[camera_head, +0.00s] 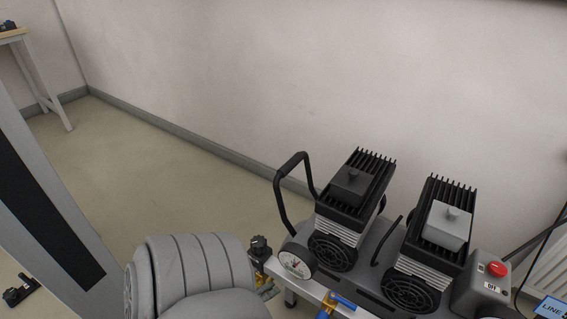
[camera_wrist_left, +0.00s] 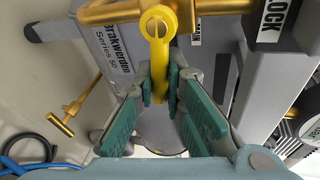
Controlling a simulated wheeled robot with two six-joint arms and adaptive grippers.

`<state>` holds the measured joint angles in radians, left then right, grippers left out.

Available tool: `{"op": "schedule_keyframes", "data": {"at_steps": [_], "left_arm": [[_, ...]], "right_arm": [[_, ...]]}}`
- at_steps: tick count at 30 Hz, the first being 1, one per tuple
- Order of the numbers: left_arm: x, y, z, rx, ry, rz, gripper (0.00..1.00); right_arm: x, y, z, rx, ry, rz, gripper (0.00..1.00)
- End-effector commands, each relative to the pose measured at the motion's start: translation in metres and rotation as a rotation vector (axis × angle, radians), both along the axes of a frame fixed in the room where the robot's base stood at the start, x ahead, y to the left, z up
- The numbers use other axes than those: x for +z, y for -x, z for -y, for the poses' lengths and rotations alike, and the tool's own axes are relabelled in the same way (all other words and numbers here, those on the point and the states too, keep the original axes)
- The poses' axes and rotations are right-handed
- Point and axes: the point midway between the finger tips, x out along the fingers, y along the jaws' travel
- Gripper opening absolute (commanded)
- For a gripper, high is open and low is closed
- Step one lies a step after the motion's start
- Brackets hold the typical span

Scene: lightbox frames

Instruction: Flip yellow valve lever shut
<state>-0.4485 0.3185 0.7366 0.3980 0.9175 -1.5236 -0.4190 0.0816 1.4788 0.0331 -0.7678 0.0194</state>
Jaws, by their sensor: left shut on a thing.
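The yellow valve lever (camera_wrist_left: 158,38) hangs down from its round pivot on a brass pipe (camera_wrist_left: 110,12) in the left wrist view. My left gripper (camera_wrist_left: 161,88) has its teal fingers on both sides of the lever's lower part and is shut on it. The lever's end is partly hidden between the fingers. In the head view my grey left arm covers the area at the bottom, and the yellow lever cannot be made out there. My right gripper is in neither view.
An air compressor (camera_head: 375,245) with two finned black motors, a gauge (camera_head: 294,265) and a red button (camera_head: 496,269) stands by the wall. A blue-handled brass valve (camera_head: 342,300) is at its front edge. A blue hose (camera_wrist_left: 30,168) lies lower left.

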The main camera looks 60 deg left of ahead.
Motion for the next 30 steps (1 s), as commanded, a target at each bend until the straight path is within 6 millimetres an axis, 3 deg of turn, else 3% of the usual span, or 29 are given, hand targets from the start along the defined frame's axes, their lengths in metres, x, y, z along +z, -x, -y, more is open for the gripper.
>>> {"op": "schedule_keyframes", "data": {"at_steps": [11,26,27,30], "left_arm": [[0.0081,0.0053,-0.0016,0.012,0.138,0.078,0.00],[0.0097,0.0046,-0.0021,0.011,0.156,0.088,0.00],[0.0096,0.0045,-0.0021,0.011,0.156,0.088,0.12],[0.0096,0.0045,-0.0021,0.011,0.156,0.088,0.28]], "right_arm": [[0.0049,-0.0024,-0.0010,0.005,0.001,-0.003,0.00],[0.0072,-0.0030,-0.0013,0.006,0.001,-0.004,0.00],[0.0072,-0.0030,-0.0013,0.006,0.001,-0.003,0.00],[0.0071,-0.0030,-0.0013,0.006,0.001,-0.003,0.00]]}}
